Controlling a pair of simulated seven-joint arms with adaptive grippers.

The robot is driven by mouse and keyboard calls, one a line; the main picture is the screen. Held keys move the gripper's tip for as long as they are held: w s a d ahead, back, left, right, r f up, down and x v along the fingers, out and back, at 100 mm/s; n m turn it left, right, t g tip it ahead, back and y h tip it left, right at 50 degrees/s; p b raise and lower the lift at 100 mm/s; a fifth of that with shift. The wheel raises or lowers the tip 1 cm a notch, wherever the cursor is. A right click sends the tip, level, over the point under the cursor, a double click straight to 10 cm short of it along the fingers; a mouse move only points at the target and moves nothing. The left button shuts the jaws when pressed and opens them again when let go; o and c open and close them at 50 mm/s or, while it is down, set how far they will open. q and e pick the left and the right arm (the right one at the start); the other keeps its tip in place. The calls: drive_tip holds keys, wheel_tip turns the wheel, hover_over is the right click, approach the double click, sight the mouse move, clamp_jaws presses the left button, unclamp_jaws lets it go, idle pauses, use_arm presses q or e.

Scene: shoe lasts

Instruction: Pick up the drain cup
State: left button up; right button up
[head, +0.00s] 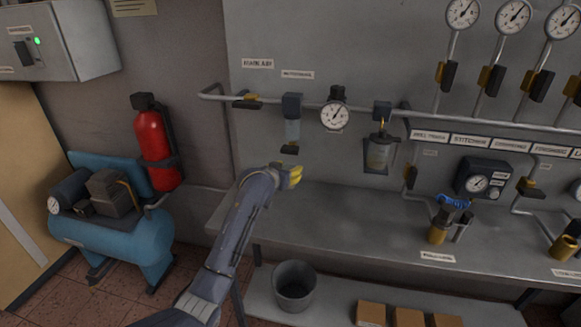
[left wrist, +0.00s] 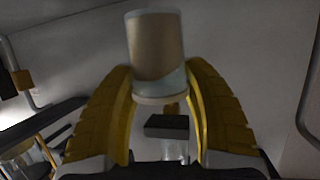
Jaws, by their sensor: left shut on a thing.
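My left gripper (head: 292,177) reaches over the left part of the bench, below the clear filter bowl on the wall pipe. Its yellow fingers are shut on a pale, partly see-through cup, which I take to be the drain cup (left wrist: 156,48); it shows between the fingers in the left wrist view. The cup has a brownish tint and a light rim. In the head view I cannot make the cup out behind the fingers. The filter bowl (head: 292,132) hangs above the gripper, with a black drain valve (head: 289,150) at its lower end. My right gripper is not in view.
A dial gauge (head: 335,116) and a second bowl (head: 379,154) hang on the pipe to the right. A grey bucket (head: 293,285) stands below the bench (head: 345,212). A blue compressor (head: 115,238) and red extinguisher (head: 155,148) are at left. The bench is clear near the gripper.

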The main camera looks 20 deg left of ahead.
use_arm(q)
drive_tip(key=s, duration=1.4)
drive_tip(key=shift+d, duration=0.45)
drive_tip(key=shift+s, duration=0.2)
idle(1.0)
drive_tip(key=w+a+r+n+y, duration=0.2)
drive_tip(key=a+r, duration=0.4)
drive_tip(key=r, duration=0.2)
drive_tip(key=w+a+r+n+y, duration=0.2)
drive_tip(key=a+r, duration=0.4)
drive_tip(key=r, duration=0.1)
drive_tip(key=shift+y, duration=0.7)
drive_tip(key=shift+s+a+f, duration=0.3)
drive_tip(key=shift+a+f, duration=0.2)
drive_tip(key=shift+f, duration=3.15)
drive_tip(key=shift+s+a+f, duration=0.25)
drive_tip(key=shift+a+f, duration=0.3)
drive_tip(key=shift+f, duration=3.05)
drive_tip(key=shift+s+a+f, duration=0.3)
drive_tip(key=shift+a+f, duration=0.2)
drive_tip(key=shift+f, duration=3.15)
